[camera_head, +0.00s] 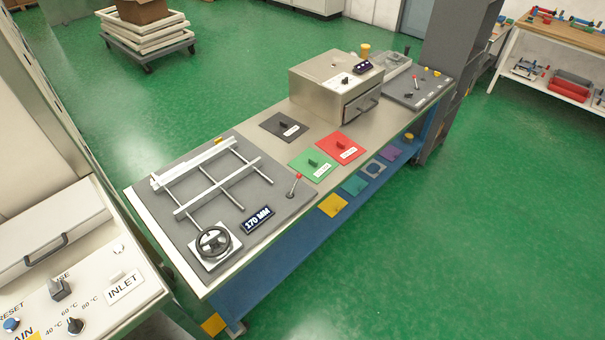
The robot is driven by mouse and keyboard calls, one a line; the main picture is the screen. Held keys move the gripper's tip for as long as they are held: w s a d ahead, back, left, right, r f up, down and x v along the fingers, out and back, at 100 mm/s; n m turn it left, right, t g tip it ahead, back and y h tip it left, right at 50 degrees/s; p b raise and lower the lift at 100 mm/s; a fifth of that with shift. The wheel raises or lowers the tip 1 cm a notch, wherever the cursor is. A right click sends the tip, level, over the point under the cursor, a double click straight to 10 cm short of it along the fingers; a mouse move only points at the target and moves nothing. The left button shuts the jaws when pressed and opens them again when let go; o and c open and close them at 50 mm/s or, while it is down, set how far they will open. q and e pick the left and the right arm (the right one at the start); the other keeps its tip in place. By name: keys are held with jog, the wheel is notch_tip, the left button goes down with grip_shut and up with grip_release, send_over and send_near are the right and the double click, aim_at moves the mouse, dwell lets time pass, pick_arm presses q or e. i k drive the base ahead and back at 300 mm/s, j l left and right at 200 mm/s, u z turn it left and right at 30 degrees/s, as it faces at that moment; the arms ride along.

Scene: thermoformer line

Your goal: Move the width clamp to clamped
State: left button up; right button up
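The width unit is a dark grey plate (272,204) at the near left end of the bench. On it lie two pale rails (205,190) with cross rods. A black handwheel (214,241) sits on a white base at the plate's near corner. A display (257,218) beside it reads 170 MM. A small lever with a red knob (297,178) stands at the plate's right edge, tilted slightly; I take it for the width clamp, but no label on it is readable. Neither of my grippers is in view.
Green (311,164), red (341,148) and dark (283,127) pads with small handles lie mid-bench. A metal box (335,85) and another dark panel (418,88) stand farther back. A white cabinet (75,285) labelled INLET is at the lower left. Green floor is open on the right.

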aim_at(299, 176)
jog(key=i+l, duration=0.5)
jog(key=i+l+z, duration=0.15)
jog(key=i+l, duration=0.3)
jog(key=l, duration=0.25)
